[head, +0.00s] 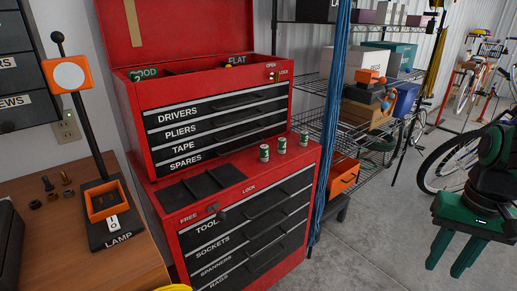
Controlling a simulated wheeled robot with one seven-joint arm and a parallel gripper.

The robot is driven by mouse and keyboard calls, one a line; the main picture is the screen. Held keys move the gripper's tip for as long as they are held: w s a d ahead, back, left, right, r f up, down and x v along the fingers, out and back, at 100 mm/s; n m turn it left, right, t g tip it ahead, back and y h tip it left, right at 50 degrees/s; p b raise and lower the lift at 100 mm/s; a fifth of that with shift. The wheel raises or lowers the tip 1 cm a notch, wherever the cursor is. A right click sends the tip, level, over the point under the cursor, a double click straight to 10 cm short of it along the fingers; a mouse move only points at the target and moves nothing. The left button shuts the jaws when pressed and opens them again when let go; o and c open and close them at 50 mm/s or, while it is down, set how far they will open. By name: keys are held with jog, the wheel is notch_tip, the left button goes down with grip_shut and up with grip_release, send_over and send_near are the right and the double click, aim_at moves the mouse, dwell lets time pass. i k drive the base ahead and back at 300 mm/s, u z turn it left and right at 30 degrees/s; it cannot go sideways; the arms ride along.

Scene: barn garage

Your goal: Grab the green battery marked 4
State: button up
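Three small upright green-and-white cylinders that look like batteries stand in a row on the right side of the red tool chest's ledge: the left one (265,152), the middle one (282,145) and the right one (304,138). Their markings are too small to read, so I cannot tell which is marked 4. My green and black gripper (453,256) hangs at the far right, over the concrete floor. Its two fingers are apart with nothing between them. It is well to the right of the batteries and touches none of them.
The red tool chest (155,175) has labelled drawers and an open top. A blue hanging bundle (333,110) and loaded wire shelves stand right of it. A wooden bench (135,262) at left holds a lamp box (106,205) and loose bolts. Floor is clear between chest and gripper.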

aim_at(281, 150)
jog(key=u, duration=0.15)
jog(key=i, duration=0.95)
jog(key=u, duration=0.3)
jog(key=k, duration=1.2)
jog(key=z, duration=1)
jog(key=i, duration=1)
jog(key=z, duration=0.05)
